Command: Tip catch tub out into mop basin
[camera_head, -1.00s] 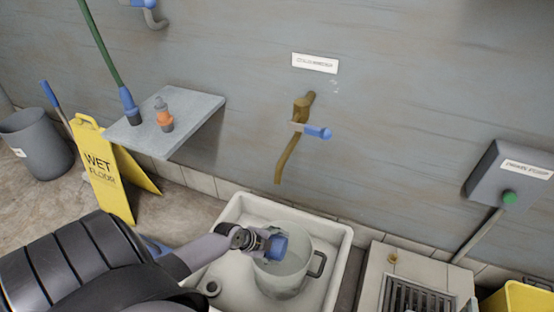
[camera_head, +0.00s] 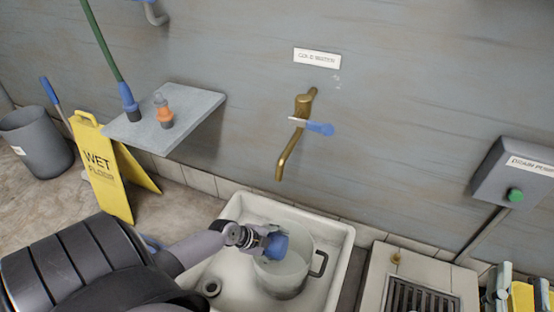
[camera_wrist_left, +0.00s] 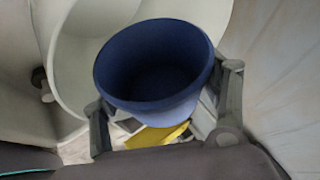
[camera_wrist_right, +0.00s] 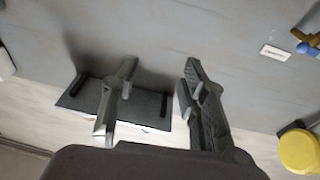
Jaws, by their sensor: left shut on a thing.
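A small blue tub (camera_head: 276,246), which I take for the catch tub, is between the fingers of my left gripper (camera_head: 264,240). In the left wrist view the blue tub (camera_wrist_left: 155,70) has its open mouth towards the camera, its inside dark. I cannot tell if it holds anything. It is over a pale bucket (camera_head: 290,275) with a dark handle, standing in the white mop basin (camera_head: 235,285).
A brass tap (camera_head: 295,135) with a blue lever is on the wall above the basin. A wall shelf (camera_head: 200,115) and yellow wet-floor sign (camera_head: 105,175) are left. A floor grate (camera_head: 420,298) and a grey box with a green button (camera_head: 510,180) are right.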

